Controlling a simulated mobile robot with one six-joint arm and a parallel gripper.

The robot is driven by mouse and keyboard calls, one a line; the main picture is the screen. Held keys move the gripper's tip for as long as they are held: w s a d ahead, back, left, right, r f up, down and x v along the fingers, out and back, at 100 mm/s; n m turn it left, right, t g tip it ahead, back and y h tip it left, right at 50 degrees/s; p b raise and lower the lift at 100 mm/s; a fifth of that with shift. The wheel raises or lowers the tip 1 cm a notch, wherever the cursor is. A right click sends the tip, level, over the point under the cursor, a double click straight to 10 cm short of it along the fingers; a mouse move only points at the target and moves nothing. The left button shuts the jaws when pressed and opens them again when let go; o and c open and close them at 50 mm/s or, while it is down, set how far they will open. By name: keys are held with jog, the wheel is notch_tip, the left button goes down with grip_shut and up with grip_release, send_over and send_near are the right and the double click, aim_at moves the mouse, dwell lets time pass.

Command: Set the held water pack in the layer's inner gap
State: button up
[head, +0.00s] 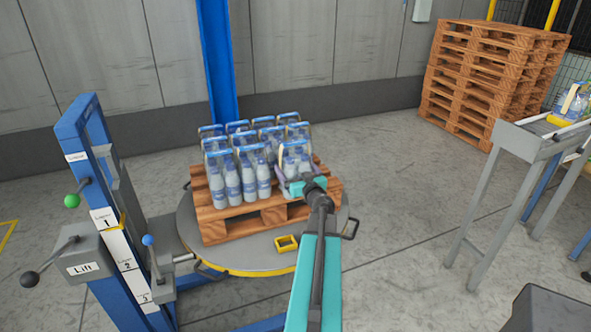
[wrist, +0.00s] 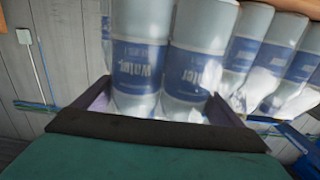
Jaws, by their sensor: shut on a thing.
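The held water pack (head: 294,158) is a wrapped bundle of clear bottles with blue labels. In the head view it is at the right front of the layer on the pallet, upright. My gripper (head: 300,186) is shut on it from the near right side. In the wrist view two bottles of the held pack (wrist: 165,70) fill the space between my jaws. The layer's other water packs (head: 235,178) stand to its left and behind it. The inner gap is not clearly visible, and I cannot tell whether the held pack's base touches the pallet.
The wooden pallet (head: 232,226) rests on a round turntable (head: 250,258) with a yellow edge. A blue lift post (head: 88,150) with levers stands at left. A conveyor (head: 530,140) with another pack is at right, and stacked pallets (head: 480,85) are behind. Floor between is clear.

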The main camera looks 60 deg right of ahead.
jog(key=shift+w+a+f+b, duration=0.1)
jog(key=shift+w+f+b, duration=0.05)
jog(key=shift+f+b, duration=0.7)
jog(key=o, duration=1.8)
jog(key=shift+f, duration=0.15)
jog(key=shift+o, duration=0.2)
jog(key=shift+a, duration=0.1)
jog(key=p+v, duration=0.4)
jog(key=v, duration=0.7)
jog(key=shift+s+r, duration=0.2)
jog(key=shift+s, duration=0.15)
